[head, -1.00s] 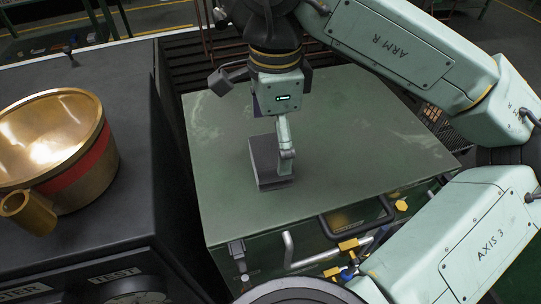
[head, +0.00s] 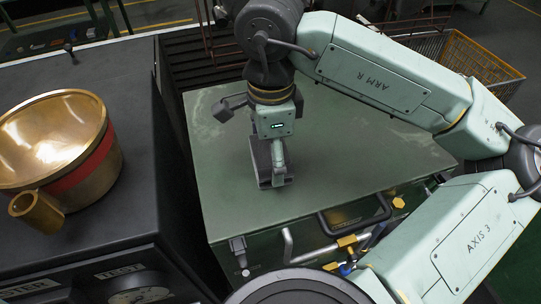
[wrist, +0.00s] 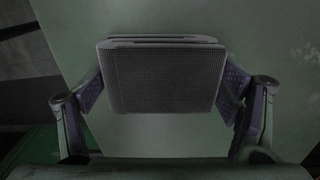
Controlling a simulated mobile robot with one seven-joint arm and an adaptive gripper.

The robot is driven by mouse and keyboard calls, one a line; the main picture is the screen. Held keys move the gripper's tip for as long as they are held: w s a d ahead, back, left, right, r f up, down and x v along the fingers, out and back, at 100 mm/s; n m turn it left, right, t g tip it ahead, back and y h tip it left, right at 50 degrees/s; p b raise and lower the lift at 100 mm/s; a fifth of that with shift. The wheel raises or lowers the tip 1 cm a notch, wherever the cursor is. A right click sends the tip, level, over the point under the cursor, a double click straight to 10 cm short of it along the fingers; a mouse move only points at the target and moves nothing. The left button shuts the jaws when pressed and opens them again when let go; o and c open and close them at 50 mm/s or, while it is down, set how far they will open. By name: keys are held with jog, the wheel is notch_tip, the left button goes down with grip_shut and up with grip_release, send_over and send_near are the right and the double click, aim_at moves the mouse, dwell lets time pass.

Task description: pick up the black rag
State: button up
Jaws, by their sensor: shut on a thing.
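The black rag (head: 261,158) is a dark, folded, block-like bundle on the green case top. In the head view my gripper (head: 274,168) is over it, pointing down, and hides part of it. In the wrist view the rag (wrist: 160,82) shows a woven, dark grey face and folded layers at its top edge. The gripper's two fingers (wrist: 163,93) stand at its left and right sides, shut on it. I cannot tell whether the rag is clear of the surface.
The green case (head: 350,160) has a mostly bare top, with a black handle (head: 355,217) and pipes at its front. A brass pot (head: 60,140) with a red band stands on the dark tester (head: 110,215) at left. A wire basket (head: 480,65) is behind my arm.

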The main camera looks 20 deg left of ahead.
jog(key=c, duration=0.5)
jog(key=shift+o, duration=0.2)
jog(key=shift+r+b, duration=0.3)
jog(key=shift+r, duration=0.3)
notch_tip(320, 180, up, 2)
jog(key=shift+r+b, duration=0.15)
jog(key=shift+b, duration=0.25)
jog(key=s+b, duration=0.1)
jog(key=s, duration=0.4)
jog(key=s+r+b, duration=0.1)
jog(key=s, duration=0.4)
jog(key=s+a+b, duration=0.1)
jog(key=s, duration=0.5)
jog(key=shift+r, duration=0.25)
jog(key=o, duration=0.5)
jog(key=c, duration=0.7)
